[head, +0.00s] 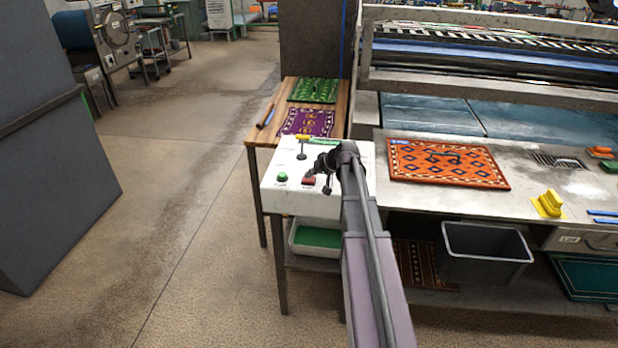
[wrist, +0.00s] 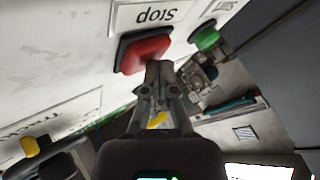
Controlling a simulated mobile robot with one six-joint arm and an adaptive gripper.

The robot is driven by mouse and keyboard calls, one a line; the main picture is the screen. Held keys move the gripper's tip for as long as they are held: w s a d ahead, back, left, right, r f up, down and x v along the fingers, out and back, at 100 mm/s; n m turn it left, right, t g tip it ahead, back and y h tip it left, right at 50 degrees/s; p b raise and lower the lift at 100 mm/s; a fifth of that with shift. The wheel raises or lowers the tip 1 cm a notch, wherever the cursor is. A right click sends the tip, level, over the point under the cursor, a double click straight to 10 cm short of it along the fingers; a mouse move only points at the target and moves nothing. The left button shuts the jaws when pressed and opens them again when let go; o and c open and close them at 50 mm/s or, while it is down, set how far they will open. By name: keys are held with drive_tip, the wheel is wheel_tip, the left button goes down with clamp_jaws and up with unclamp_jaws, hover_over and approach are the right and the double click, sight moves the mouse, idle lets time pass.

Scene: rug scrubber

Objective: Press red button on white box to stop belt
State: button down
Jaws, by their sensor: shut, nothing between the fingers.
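The white control box (head: 283,202) stands at the left end of the machine in the head view. The red button (head: 309,181) is on its top, right of a green button (head: 282,177). In the wrist view the red button (wrist: 146,50) is large, beside a label reading STOP upside down, with the green button (wrist: 205,38) to its right. My gripper (wrist: 160,70) is shut and empty, its tips at the lower edge of the red button in that view. I cannot tell whether they touch it. In the head view my gripper (head: 315,172) is small and partly hidden by my arm.
A yellow-topped lever (head: 302,146) and a black lever rise from the box near my gripper. A wooden table (head: 259,133) with purple and green rugs stands behind. An orange rug (head: 446,164) lies on the metal table to the right.

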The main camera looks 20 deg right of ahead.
sight(309, 179)
drive_tip(key=shift+r, duration=0.1)
drive_tip(key=shift+r+p, duration=0.85)
drive_tip(key=shift+p, duration=0.1)
drive_tip(key=shift+r, duration=0.1)
drive_tip(key=shift+r+p, duration=2.4)
drive_tip(key=shift+p, duration=0.1)
drive_tip(key=s+a+f+n+g+h, duration=0.1)
drive_tip(key=s+a+g, duration=0.3)
drive_tip(key=s+a, duration=0.7)
drive_tip(key=s+a+f+n+g+h, duration=0.1)
drive_tip(key=s+a+f+g+h, duration=0.2)
drive_tip(key=s+a, duration=0.8)
drive_tip(key=s+f, duration=0.1)
drive_tip(key=s, duration=0.2)
drive_tip(key=shift+s+a+f+n+g+h, duration=0.2)
drive_tip(key=shift+a+f+n+g+h, duration=0.1)
drive_tip(key=shift+a+f+g+h, duration=0.1)
